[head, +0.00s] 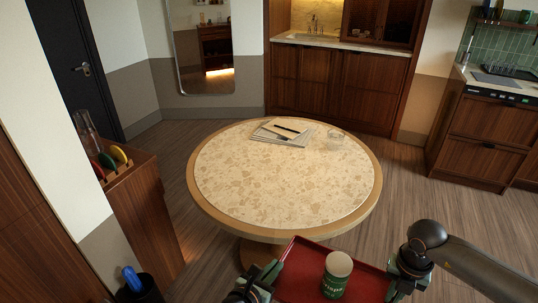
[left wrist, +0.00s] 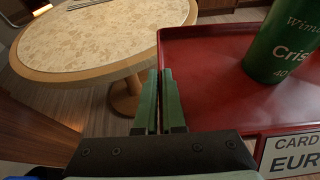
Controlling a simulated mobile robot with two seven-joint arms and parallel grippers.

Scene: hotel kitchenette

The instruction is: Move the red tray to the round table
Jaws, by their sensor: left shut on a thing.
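The red tray (head: 305,269) is at the bottom of the head view, in front of the near edge of the round table (head: 225,158). A green cup-like container (head: 337,275) with a pale top stands on the tray. My left gripper (head: 270,273) is at the tray's left rim, and in the left wrist view its green fingers (left wrist: 162,98) are shut on the rim of the tray (left wrist: 205,75). My right gripper (head: 400,272) is at the tray's right rim; its grip there is not clear. The tray's near side is cut off.
A stack of papers or boards (head: 282,132) with dark items and a clear glass (head: 335,136) sit toward the table's far side. Its near part is bare. A wooden cabinet (head: 140,205) stands left. A white CARD EUR sign (left wrist: 292,153) shows below the tray.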

